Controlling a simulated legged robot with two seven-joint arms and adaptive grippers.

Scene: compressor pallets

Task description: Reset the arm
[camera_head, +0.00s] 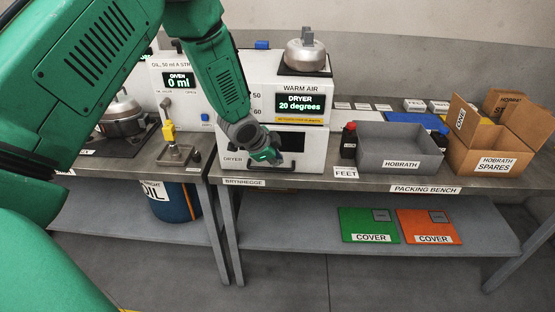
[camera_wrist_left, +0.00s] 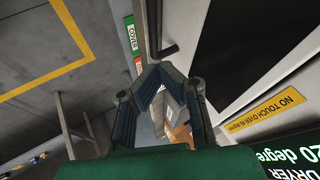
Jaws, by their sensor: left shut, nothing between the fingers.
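My left arm comes in from the left in the head view. My left gripper (camera_head: 270,155) is shut and empty in front of the white dryer (camera_head: 232,130), close to its dark door and the bar handle (camera_head: 272,167) below it. In the left wrist view the fingers of the gripper (camera_wrist_left: 158,70) meet at their tips near a dark bar end (camera_wrist_left: 168,50); I cannot tell whether they touch it. The dryer display (camera_head: 300,103) reads 20 degrees. My right gripper is not in view.
A grey HOBRATH bin (camera_head: 400,150), a dark red-capped bottle (camera_head: 349,140) and an open SPARES box (camera_head: 490,150) stand right on the packing bench (camera_head: 385,180). A metal pot (camera_head: 306,55) sits on the dryer. Green (camera_head: 368,224) and orange (camera_head: 428,226) covers lie below.

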